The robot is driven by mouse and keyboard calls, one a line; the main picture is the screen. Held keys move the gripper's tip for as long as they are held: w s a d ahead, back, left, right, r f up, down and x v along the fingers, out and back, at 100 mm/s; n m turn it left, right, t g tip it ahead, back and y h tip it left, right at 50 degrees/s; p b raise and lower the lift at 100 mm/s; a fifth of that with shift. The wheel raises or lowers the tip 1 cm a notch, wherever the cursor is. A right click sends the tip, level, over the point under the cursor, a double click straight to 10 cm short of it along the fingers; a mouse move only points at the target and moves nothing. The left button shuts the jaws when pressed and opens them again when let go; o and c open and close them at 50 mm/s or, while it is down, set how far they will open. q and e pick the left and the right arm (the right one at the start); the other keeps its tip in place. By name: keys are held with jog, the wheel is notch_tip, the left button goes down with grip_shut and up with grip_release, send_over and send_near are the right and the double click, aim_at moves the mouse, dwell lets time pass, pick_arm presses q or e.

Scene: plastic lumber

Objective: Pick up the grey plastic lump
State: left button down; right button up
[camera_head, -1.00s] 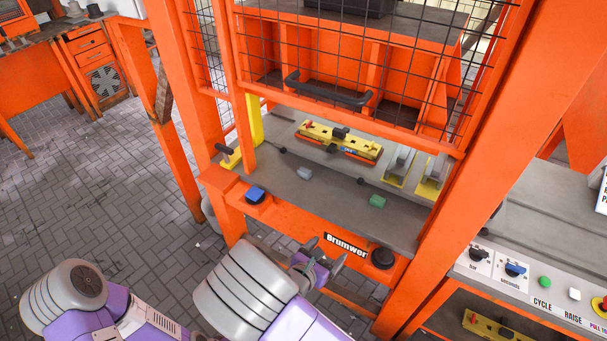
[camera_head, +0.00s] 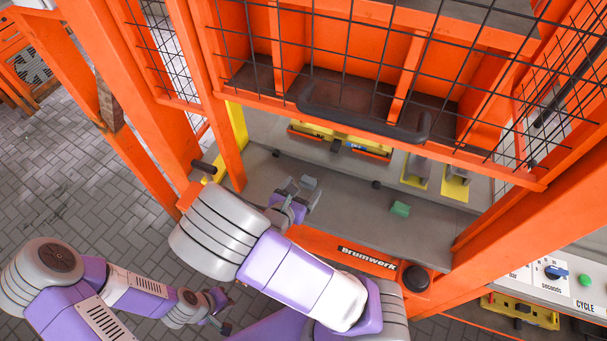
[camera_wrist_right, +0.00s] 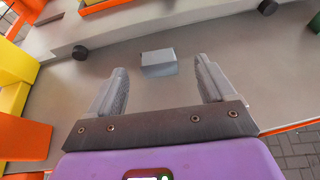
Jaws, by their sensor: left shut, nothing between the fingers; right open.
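The grey plastic lump (camera_head: 308,182) lies on the grey bed of the orange machine, just beyond my right gripper. In the right wrist view the small block-shaped lump (camera_wrist_right: 159,64) sits ahead of and between the two finger lines, with clear space to each side. My right gripper (camera_head: 302,192) is open and empty, its fingers reaching over the bed toward the lump. My left gripper (camera_head: 222,310) is shut and empty, low at the left in front of the machine, away from the lump.
A green lump (camera_head: 400,208) lies to the right on the bed. Black knobs (camera_head: 376,184) and a yellow fixture (camera_head: 340,141) stand behind. The raised mesh guard with its dark handle (camera_head: 360,120) hangs above. Orange posts (camera_head: 205,95) bound the left side.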

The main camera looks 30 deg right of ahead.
aim_at(307, 181)
jog(key=shift+w+d+f, duration=0.25)
jog(key=shift+d+f, duration=0.05)
jog(key=shift+d, duration=0.15)
jog(key=b+x, duration=0.1)
jog(key=x, duration=0.2)
jog(key=shift+w+d+f+b, duration=0.15)
jog(key=shift+w+b, duration=0.15)
jog(key=shift+b, duration=0.1)
jog(key=shift+w+d+f, duration=0.1)
jog(key=shift+w+d, duration=0.2)
jog(key=shift+d, duration=0.05)
jog(key=c, duration=1.1)
